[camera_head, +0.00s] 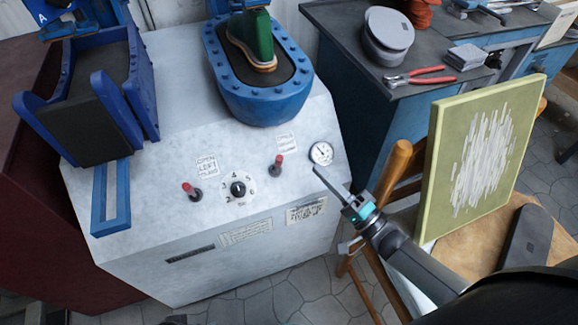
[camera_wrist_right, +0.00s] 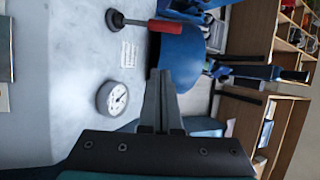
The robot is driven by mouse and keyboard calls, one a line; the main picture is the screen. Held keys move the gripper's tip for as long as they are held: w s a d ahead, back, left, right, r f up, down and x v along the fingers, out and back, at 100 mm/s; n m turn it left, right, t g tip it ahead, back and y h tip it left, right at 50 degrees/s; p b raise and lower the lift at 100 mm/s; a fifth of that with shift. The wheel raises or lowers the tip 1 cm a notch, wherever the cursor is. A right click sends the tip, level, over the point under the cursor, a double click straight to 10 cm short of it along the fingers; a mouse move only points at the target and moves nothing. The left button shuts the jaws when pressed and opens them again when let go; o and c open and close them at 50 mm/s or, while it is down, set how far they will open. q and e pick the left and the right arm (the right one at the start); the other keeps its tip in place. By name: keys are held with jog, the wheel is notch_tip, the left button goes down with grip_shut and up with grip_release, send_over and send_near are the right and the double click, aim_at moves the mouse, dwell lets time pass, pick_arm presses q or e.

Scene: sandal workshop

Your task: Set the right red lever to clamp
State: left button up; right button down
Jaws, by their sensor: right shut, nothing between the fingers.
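The right red lever (camera_head: 278,163) stands on the sloped panel of the white machine, below a small label whose print I cannot read. Its red grip also shows at the top of the right wrist view (camera_wrist_right: 168,27), on a dark round base. The left red lever (camera_head: 189,190) stands left of a numbered dial (camera_head: 238,188). My right gripper (camera_head: 318,170) is shut and empty, its fingertips just below the round gauge (camera_head: 321,153), to the right of the right lever and apart from it. In the wrist view its fingers (camera_wrist_right: 160,75) point toward the blue holder. My left gripper is not in view.
A blue oval holder (camera_head: 262,95) with a green shoe form (camera_head: 260,40) sits above the right lever. A blue open frame (camera_head: 110,205) is at left. A wooden chair with a yellow-green panel (camera_head: 484,150) stands at right. A workbench (camera_head: 340,30) is behind.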

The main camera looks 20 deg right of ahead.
aim_at(278, 165)
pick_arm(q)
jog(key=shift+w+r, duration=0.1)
pick_arm(e)
jog(key=shift+r+y, duration=0.3)
jog(key=b+x, duration=0.1)
jog(key=x, duration=0.8)
jog(key=shift+w+a+b, duration=0.1)
jog(key=shift+w+b, duration=0.05)
jog(key=shift+b, duration=0.15)
jog(key=shift+a+f, duration=0.1)
jog(key=shift+a, duration=0.25)
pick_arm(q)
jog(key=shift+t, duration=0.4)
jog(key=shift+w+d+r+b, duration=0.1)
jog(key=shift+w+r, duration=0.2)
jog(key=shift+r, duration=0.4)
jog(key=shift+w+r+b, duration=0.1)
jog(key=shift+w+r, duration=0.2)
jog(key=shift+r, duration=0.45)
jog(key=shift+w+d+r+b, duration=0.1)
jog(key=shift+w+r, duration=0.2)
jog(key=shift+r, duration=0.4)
pick_arm(e)
jog(key=shift+s+a+f, duration=0.2)
jog(key=shift+s+a, duration=0.1)
jog(key=shift+s, duration=0.4)
jog(key=shift+s+a+f, duration=0.25)
jog(key=shift+s+a, duration=0.1)
jog(key=shift+s, duration=0.4)
